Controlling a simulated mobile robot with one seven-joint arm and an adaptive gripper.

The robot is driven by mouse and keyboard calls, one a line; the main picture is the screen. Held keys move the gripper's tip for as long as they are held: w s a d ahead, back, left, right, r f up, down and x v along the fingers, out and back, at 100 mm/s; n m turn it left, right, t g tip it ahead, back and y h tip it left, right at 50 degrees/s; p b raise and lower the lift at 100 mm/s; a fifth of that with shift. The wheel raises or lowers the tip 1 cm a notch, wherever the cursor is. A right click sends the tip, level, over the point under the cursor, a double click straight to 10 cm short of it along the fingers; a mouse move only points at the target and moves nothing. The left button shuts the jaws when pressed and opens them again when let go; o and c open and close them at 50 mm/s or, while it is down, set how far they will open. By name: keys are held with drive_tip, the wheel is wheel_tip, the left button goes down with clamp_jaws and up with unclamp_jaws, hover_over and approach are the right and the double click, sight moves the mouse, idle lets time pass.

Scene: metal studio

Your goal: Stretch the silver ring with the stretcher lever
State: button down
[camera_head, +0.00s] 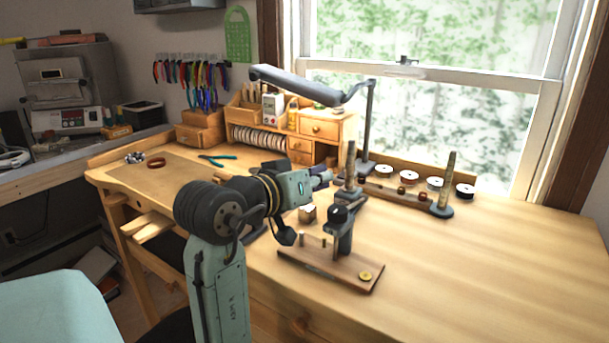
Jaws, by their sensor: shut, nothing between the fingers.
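The stretcher stands on a wooden base (330,268) on the workbench, in the middle of the view. It has a dark upright post and head (342,228) and two small pegs. A wood-coloured handle (350,162) rises behind the head; I cannot tell whether it is the stretcher lever. I cannot make out the silver ring at this size. My gripper (322,178) is shut and empty, above the bench. In the picture it is up and left of the stretcher head, close to the handle; contact cannot be told.
A tapered rod on a dark stand (444,190) and several spools (383,171) are behind right. A desk lamp (310,86), drawers (318,130) and pliers (217,157) are further back. The bench's right side (490,270) is clear.

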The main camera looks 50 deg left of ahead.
drive_tip(key=f, duration=0.1)
drive_tip(key=w+f, duration=0.1)
drive_tip(key=d+f+p, duration=0.1)
drive_tip(key=f, duration=0.1)
drive_tip(key=shift+w+d, duration=0.1)
drive_tip(key=shift+w, duration=0.3)
drive_tip(key=shift+f, duration=0.1)
drive_tip(key=shift+s+f+b, duration=0.35)
drive_tip(key=shift+f+b, duration=0.4)
drive_tip(key=shift+f, duration=0.15)
drive_tip(key=shift+r, duration=0.2)
